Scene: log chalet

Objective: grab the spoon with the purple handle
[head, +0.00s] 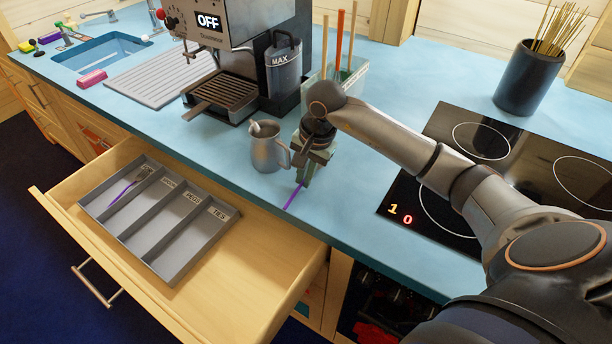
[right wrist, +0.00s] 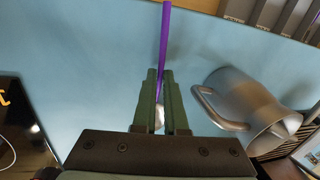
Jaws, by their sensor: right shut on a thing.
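The spoon's purple handle (head: 294,196) sticks out below my right gripper (head: 304,176), over the blue counter near its front edge. In the right wrist view the purple spoon (right wrist: 165,38) runs between the two green fingers of the gripper (right wrist: 163,74), with a pale end showing between them. The right gripper is shut on it. I cannot tell whether the spoon still touches the counter. My left gripper is not in view.
A metal pitcher (head: 265,152) stands close left of the gripper; it also shows in the right wrist view (right wrist: 245,103). The open drawer (head: 262,262) holds a grey divided tray (head: 172,262) with another purple-handled utensil (head: 122,193). A black cooktop (head: 455,190) lies right.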

